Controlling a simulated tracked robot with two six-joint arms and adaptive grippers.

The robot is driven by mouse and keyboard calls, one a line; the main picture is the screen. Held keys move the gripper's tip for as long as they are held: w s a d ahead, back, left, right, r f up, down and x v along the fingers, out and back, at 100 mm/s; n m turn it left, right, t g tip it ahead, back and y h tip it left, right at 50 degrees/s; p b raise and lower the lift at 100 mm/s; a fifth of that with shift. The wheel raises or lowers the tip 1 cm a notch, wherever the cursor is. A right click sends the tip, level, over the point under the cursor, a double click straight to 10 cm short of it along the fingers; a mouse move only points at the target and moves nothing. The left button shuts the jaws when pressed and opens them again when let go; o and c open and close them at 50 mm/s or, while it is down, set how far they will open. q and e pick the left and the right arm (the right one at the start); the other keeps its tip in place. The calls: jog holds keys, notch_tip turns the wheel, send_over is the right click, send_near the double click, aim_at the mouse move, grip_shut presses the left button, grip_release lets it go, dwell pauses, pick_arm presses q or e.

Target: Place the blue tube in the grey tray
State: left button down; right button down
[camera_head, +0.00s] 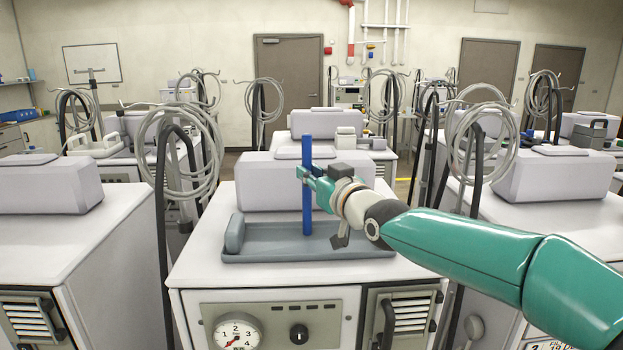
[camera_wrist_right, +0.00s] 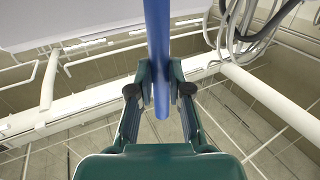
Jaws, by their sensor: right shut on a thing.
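The blue tube (camera_head: 307,190) stands upright in the head view, with its lower end over or in the grey tray; I cannot tell whether it touches the bottom. My right gripper (camera_head: 306,173) is shut on the tube around its middle. The right wrist view shows the tube (camera_wrist_right: 158,55) between the two fingers of the right gripper (camera_wrist_right: 160,88). The grey tray (camera_head: 272,255) lies on top of the white machine in the centre, partly behind my right forearm. My left gripper is not in view.
A grey rounded block (camera_head: 235,233) stands at the tray's left end. A white box-shaped housing (camera_head: 262,185) rises behind the tray. Coiled hoses on poles (camera_head: 180,150) flank the machine on both sides. Other white machines (camera_head: 60,235) stand left, right and behind.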

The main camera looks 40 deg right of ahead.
jog(key=c, duration=1.1)
grip_release()
jog(key=s+a+b, duration=0.1)
jog(key=s+b, duration=0.3)
jog(key=s, duration=0.8)
jog(key=shift+b, duration=0.3)
jog(key=shift+f, duration=0.1)
